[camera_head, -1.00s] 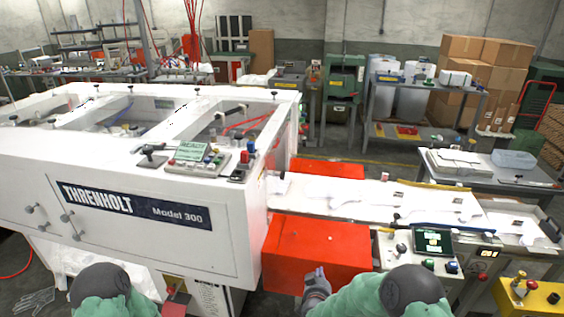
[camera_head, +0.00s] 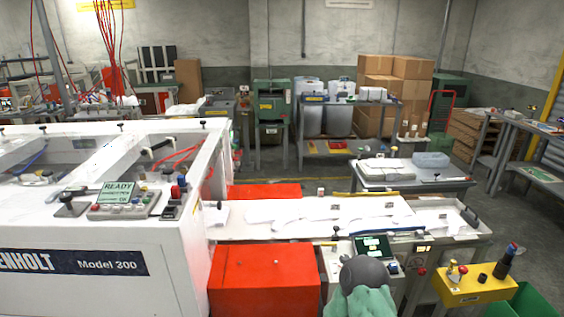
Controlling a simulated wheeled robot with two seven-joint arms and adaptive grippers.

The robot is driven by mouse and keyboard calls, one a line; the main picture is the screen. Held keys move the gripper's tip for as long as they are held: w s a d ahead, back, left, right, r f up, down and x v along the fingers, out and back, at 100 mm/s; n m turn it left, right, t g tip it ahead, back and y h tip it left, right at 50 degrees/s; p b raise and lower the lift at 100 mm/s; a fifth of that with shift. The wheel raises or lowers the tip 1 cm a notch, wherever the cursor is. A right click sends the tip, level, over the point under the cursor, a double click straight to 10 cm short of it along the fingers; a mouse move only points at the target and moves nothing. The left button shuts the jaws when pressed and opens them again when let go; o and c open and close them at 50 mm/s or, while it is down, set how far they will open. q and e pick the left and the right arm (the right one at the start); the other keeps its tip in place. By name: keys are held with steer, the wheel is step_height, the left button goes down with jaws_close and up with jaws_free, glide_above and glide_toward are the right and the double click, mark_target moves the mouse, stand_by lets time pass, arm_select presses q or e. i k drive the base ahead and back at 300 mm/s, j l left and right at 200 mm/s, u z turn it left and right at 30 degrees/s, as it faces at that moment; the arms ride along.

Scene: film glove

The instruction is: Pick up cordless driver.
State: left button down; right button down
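I cannot make out a cordless driver for certain in the head view. A small dark object (camera_head: 72,204) lies on top of the white machine at the left, beside the control panel; it is too small to name. Neither of my grippers shows. Only a dark round joint and green sleeve of my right arm (camera_head: 362,285) show at the bottom, in front of the small control screen.
The white machine (camera_head: 95,232) fills the left, with a red box (camera_head: 264,280) beside it. A white conveyor bed (camera_head: 330,213) runs right. A yellow control box (camera_head: 478,284) stands at lower right. A grey table (camera_head: 415,183) and a side bench (camera_head: 535,150) stand beyond.

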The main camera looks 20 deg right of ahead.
mark_target(509, 254)
steer(key=z, duration=2.3)
steer(key=u, duration=1.75)
steer(key=z, duration=1.75)
steer(key=i+z, duration=0.2)
steer(key=i, duration=0.3)
steer(key=i+j+z, duration=0.15)
steer(key=i, duration=0.3)
steer(key=i+j+z, duration=0.2)
steer(key=i, duration=0.3)
